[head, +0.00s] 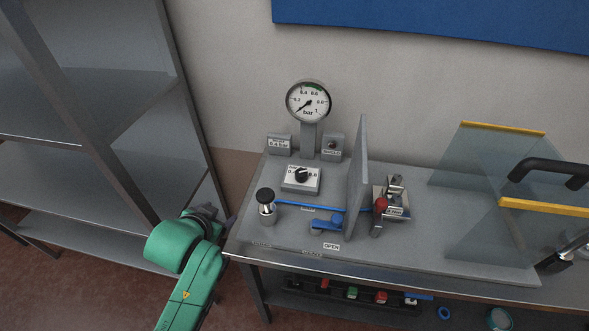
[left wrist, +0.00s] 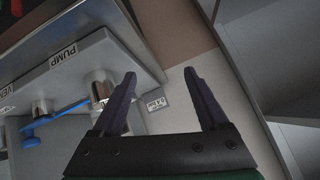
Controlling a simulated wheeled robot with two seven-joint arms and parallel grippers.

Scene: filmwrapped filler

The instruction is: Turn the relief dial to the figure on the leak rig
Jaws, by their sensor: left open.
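The leak rig is a grey bench plate (head: 420,248) on a metal table. The relief dial (head: 302,175), a black knob on a small light box, sits at its back left. A figure plate (head: 280,144) with small print stands behind it; I cannot read it surely. The round bar gauge (head: 308,101) rises on a post; its needle points to the lower left. My left gripper (head: 230,214) is at the table's left edge, left of the dial and apart from it. In the left wrist view its jaws (left wrist: 160,76) are open and empty.
A blue lever (head: 327,224), an upright grey panel (head: 357,180) and a red-knobbed part (head: 380,206) lie to the right. A clear guard (head: 480,190) is farther right. Grey shelving (head: 90,190) stands left.

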